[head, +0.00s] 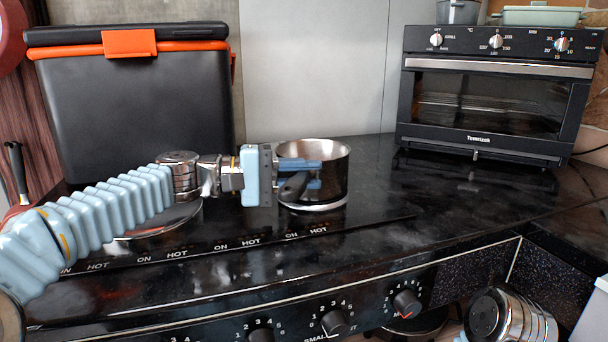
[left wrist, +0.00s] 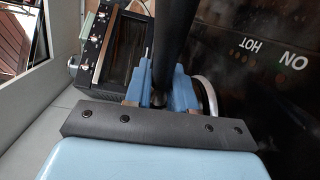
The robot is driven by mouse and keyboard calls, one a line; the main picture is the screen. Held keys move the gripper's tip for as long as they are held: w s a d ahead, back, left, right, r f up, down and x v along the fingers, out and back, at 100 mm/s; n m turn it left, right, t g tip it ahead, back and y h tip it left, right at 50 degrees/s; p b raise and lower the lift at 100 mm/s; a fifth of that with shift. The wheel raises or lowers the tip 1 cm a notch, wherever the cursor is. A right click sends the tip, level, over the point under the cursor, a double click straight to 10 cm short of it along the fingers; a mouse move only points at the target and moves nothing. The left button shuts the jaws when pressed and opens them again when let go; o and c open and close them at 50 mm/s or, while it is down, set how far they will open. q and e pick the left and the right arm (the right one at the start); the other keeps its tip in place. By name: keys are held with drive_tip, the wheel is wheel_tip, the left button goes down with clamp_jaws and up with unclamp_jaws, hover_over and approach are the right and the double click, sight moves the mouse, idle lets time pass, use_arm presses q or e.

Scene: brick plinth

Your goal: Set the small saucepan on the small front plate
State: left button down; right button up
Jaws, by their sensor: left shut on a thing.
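The small saucepan (head: 335,178), dark outside with a bare metal inside, stands upright over the small front plate (head: 322,207) at the hob's right end. Only the plate's bright near rim shows below it; I cannot tell whether the pan's base touches the plate. My left gripper (head: 316,174) comes from the left and is shut on the pan's dark handle (head: 293,187). In the left wrist view a dark bar runs between the blue fingers (left wrist: 160,90), and a pale curved rim (left wrist: 211,100) shows beside them. My right gripper is not in view.
A larger plate (head: 165,226) lies partly under my left arm. A black cool box (head: 130,105) with an orange latch stands behind it. A toaster oven (head: 495,95) stands at the back right. The black worktop right of the pan is clear. Knobs (head: 334,322) line the front.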

use_arm(q)
drive_tip(key=shift+f, duration=0.1)
drive_tip(key=c, duration=0.9)
unclamp_jaws()
drive_tip(key=shift+c, duration=0.2)
drive_tip(key=a, duration=0.4)
drive_tip(key=s+a, duration=0.1)
drive_tip(key=a, duration=0.3)
drive_tip(key=s+a+b, duration=0.1)
drive_tip(key=a, duration=0.3)
drive_tip(key=shift+r, duration=0.4)
drive_tip(key=shift+d, duration=0.1)
